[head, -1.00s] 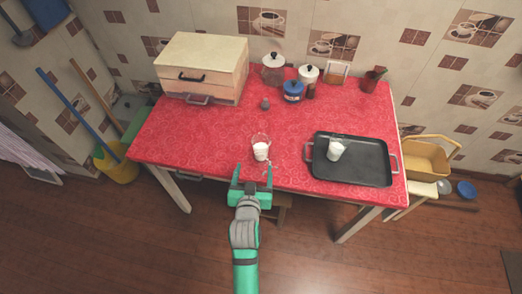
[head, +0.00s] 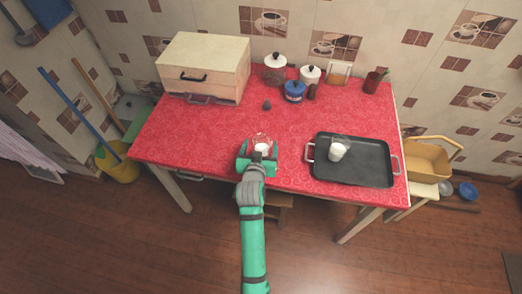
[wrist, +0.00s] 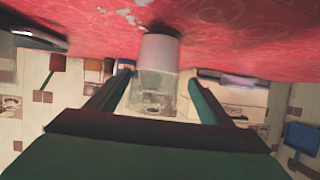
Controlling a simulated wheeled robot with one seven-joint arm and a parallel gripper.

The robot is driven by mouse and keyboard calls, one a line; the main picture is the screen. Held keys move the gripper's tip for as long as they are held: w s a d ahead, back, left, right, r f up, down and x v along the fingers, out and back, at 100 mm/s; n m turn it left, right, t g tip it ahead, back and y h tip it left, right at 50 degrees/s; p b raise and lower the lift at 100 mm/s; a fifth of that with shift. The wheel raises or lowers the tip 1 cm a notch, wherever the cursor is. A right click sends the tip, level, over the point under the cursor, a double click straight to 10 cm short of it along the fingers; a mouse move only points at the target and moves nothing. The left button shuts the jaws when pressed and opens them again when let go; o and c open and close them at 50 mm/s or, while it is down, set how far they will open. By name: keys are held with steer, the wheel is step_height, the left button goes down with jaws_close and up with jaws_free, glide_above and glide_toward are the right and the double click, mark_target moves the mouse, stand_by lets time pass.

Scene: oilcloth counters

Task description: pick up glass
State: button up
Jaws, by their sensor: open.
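A clear glass with white contents (head: 262,139) stands on the red cloth near the table's front edge, its lower part mostly hidden by my gripper. My gripper (head: 259,148) is open at this glass. In the wrist view, which is upside down, the glass (wrist: 160,52) is between the fingers of my gripper (wrist: 160,80), with a finger on each side. I cannot tell whether the fingers touch it. A second glass with white contents (head: 337,150) stands on the dark tray (head: 368,167) to the right.
A wooden bread box (head: 203,66) stands at the back left. Jars (head: 275,71), a blue pot (head: 294,92) and a brown cup (head: 374,81) line the back. The cloth to the left is clear.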

mark_target(264, 136)
steer(key=shift+w+d+f, duration=0.25)
steer(key=shift+w, duration=0.3)
steer(key=shift+w+d+f, duration=0.2)
steer(key=shift+w, duration=0.3)
steer(key=shift+w+d+f, duration=0.25)
steer(key=shift+w, duration=0.3)
steer(key=shift+a, duration=0.1)
steer(key=c, duration=1.4)
steer(key=shift+o, duration=0.2)
steer(key=shift+r, duration=0.1)
steer(key=shift+w, duration=0.15)
steer(key=shift+r, duration=1.65)
steer(key=d+r+v, duration=0.1)
steer(key=v, duration=0.7)
steer(key=w+d+r+v, duration=0.1)
steer(key=r+v, duration=0.1)
steer(key=v, duration=0.6)
steer(key=shift+s+a, duration=0.25)
steer(key=shift+s, duration=0.1)
